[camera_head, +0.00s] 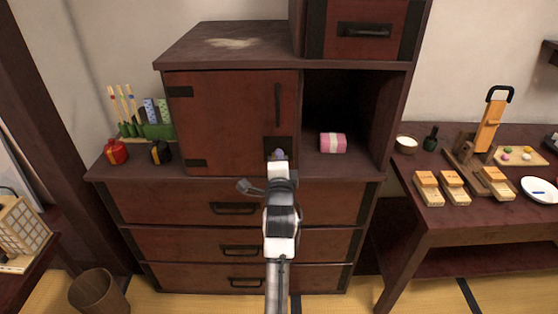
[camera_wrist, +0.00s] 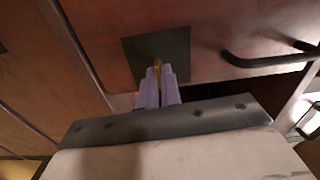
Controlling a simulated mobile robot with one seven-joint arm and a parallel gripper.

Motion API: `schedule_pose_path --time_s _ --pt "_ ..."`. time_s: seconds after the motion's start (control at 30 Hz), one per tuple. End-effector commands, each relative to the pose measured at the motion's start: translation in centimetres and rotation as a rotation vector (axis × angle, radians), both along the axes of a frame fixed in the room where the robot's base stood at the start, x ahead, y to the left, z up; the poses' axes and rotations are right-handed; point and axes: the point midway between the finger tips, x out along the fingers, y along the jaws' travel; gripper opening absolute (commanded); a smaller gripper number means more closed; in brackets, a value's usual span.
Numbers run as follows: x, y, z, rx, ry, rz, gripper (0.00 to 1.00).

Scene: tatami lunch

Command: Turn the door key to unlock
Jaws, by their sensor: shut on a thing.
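The cabinet door (camera_head: 225,115) is a reddish-brown panel with black hinges on its left side; it appears closed. A dark lock plate (camera_head: 285,143) sits at its lower right, and the plate also shows in the wrist view (camera_wrist: 178,55). A yellow key (camera_wrist: 157,63) stands at the plate, small and partly hidden by the fingers. My gripper (camera_head: 278,155) is at the lock plate, and in the wrist view its pale purple fingers (camera_wrist: 159,78) are shut on the key. How far the key is turned cannot be told.
A dark curved door handle (camera_wrist: 265,60) is right of the plate. Drawers (camera_head: 180,203) lie below. A side table (camera_head: 450,222) with wooden pieces stands right.

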Motion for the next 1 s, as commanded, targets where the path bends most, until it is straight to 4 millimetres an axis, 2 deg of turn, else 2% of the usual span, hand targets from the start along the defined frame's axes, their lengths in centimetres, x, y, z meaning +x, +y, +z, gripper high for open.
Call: schedule_pose_path --time_s 0.3,0.73,0.77,0.9,1.0 --pt "0.0 -0.01 0.01 0.077 -0.001 -0.001 0.0" --pt "0.0 -0.02 0.01 0.084 -0.001 0.0 0.0" --pt "0.0 -0.02 0.01 0.084 -0.001 0.0 0.1" --pt "0.0 -0.02 0.0 0.083 -0.001 0.0 0.27" --pt "0.0 -0.01 0.0 0.082 -0.001 0.0 0.27"
